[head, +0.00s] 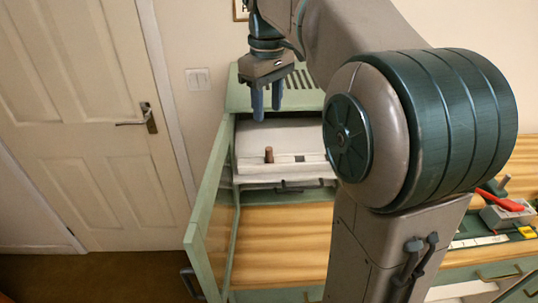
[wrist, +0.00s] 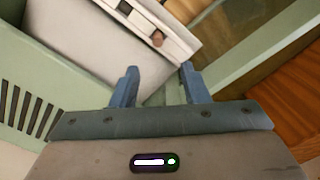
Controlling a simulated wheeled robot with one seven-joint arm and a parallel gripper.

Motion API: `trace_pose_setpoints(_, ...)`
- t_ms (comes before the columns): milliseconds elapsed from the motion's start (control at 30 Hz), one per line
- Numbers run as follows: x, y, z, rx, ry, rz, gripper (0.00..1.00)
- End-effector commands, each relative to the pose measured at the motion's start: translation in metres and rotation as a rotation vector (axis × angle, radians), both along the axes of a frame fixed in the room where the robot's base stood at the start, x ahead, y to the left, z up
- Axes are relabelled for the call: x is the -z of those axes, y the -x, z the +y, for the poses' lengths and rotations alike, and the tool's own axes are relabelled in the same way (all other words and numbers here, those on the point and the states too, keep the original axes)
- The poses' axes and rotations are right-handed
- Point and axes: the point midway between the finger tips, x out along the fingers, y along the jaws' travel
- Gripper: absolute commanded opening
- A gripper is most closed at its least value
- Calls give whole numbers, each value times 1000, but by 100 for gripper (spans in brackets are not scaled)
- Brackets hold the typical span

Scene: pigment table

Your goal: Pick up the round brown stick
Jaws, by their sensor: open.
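The round brown stick (head: 269,155) stands upright on a white ledge inside the open green cabinet in the head view. In the wrist view the stick (wrist: 158,38) shows near the top, between and beyond the fingertips. My gripper (head: 267,98) hangs above and in front of the cabinet opening, its two blue fingers pointing down. In the wrist view my gripper (wrist: 158,72) is open with nothing between its fingers. The stick is apart from the fingers.
The green cabinet (head: 243,97) has a slotted top, and its door (head: 208,215) is swung open at the left. A dark block (head: 299,158) sits on the ledge right of the stick. A wooden surface (head: 285,235) lies below. Red and yellow items (head: 505,200) lie at the right.

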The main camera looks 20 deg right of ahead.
Motion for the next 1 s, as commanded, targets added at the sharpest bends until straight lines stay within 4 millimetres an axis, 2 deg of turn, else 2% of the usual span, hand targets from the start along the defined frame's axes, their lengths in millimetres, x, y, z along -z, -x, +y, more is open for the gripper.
trace_pose_setpoints(100, 23, 1, 0, 1, 0, 4, 41)
trace_pose_setpoints(300, 58, 1, 0, 2, 0, 1, 41)
trace_pose_setpoints(567, 76, 1, -1, 2, 0, 0, 41)
trace_pose_setpoints(833, 114, 0, -4, 3, 0, 1, 41)
trace_pose_setpoints(1000, 123, 0, -4, 2, -1, -1, 41)
